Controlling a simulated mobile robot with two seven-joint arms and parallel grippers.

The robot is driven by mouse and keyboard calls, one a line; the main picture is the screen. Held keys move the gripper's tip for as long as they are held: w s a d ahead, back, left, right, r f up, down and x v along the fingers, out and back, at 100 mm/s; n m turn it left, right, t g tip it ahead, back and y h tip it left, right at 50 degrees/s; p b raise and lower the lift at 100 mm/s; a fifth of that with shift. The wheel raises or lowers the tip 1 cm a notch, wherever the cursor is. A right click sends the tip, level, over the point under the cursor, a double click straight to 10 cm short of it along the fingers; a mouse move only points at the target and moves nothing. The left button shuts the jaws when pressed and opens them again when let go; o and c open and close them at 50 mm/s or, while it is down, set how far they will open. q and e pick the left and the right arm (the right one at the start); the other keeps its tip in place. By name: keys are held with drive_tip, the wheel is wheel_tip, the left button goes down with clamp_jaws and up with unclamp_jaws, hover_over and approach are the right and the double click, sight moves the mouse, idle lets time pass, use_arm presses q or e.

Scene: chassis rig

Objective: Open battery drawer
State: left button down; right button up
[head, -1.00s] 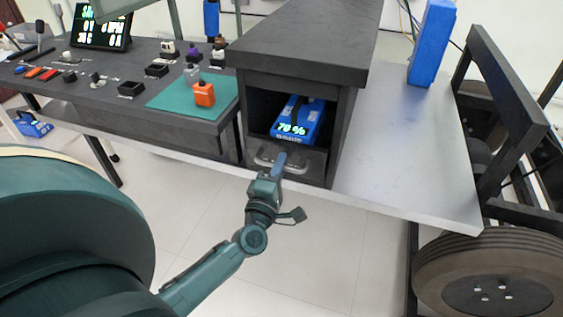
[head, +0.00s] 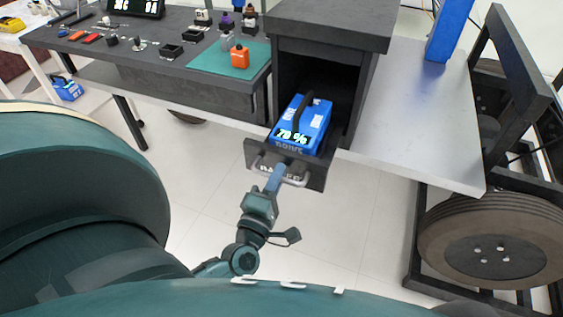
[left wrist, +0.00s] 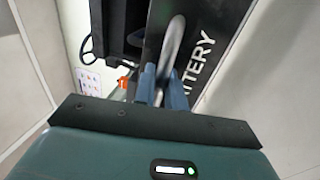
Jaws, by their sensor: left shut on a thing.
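The battery drawer (head: 316,177) is a dark drawer pulled partly out of the black cabinet (head: 330,34). A blue battery (head: 302,122) with a dark handle and a "70 %" display sits in it. My left gripper (head: 274,180) is shut on the metal drawer handle (head: 296,182) at the drawer's front. In the left wrist view, the gripper's blue fingers (left wrist: 161,88) close around the handle bar (left wrist: 174,42), beside the word "BATTERY" on the drawer front. My right gripper is not in view.
A grey table (head: 420,120) with a blue block (head: 450,28) and a wheeled chassis (head: 500,240) are on the right. The floor before the drawer is open.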

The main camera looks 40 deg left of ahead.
use_arm(q)
drive_tip(key=shift+s, duration=0.2)
drive_tip(key=c, duration=1.6)
unclamp_jaws()
drive_tip(key=shift+o, duration=0.2)
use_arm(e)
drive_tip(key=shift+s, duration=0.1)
use_arm(q)
drive_tip(key=shift+s+d, duration=0.1)
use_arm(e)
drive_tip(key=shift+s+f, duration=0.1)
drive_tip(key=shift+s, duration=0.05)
